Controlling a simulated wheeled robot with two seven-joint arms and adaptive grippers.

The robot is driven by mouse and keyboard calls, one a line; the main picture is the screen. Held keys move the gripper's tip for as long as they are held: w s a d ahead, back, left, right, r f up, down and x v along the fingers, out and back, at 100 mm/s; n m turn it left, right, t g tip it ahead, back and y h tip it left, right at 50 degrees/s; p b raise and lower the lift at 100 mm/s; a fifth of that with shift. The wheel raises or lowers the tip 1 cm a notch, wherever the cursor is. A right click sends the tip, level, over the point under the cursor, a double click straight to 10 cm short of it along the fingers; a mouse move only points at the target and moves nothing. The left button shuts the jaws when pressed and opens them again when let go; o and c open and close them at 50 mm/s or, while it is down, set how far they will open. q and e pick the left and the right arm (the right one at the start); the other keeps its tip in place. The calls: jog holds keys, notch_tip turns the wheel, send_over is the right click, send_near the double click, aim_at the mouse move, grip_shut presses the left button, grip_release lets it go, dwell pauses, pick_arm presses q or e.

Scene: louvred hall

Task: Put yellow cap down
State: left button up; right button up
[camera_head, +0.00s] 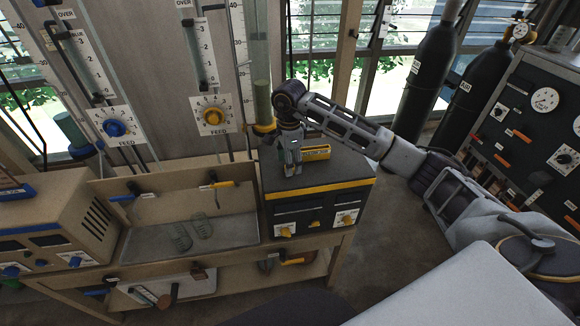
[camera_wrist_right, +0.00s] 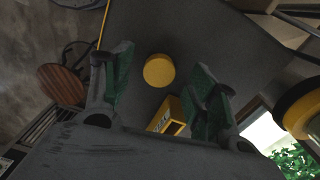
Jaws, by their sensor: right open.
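The yellow cap (camera_wrist_right: 158,70) is a round disc on a dark grey surface in the right wrist view. It lies between the spread fingers of my right gripper (camera_wrist_right: 161,57), with a gap on both sides. In the head view my right gripper (camera_head: 291,158) points down at the top of a black instrument box (camera_head: 345,170) with a yellow stripe. I cannot make out the cap there; the fingers seem to hide it. My left gripper is in neither view.
A small yellow lettered box (camera_head: 316,152) stands close beside my right gripper, also in the wrist view (camera_wrist_right: 168,116). A green-topped tube with a yellow collar (camera_head: 264,127) rises just left.

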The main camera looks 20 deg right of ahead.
jog(key=shift+f, duration=0.7)
jog(key=c, duration=0.8)
jog(key=shift+c, duration=0.4)
jog(key=shift+r, duration=0.1)
notch_tip(320, 180, up, 10)
jog(key=b, duration=0.1)
jog(key=shift+b, duration=0.4)
dwell(0.5)
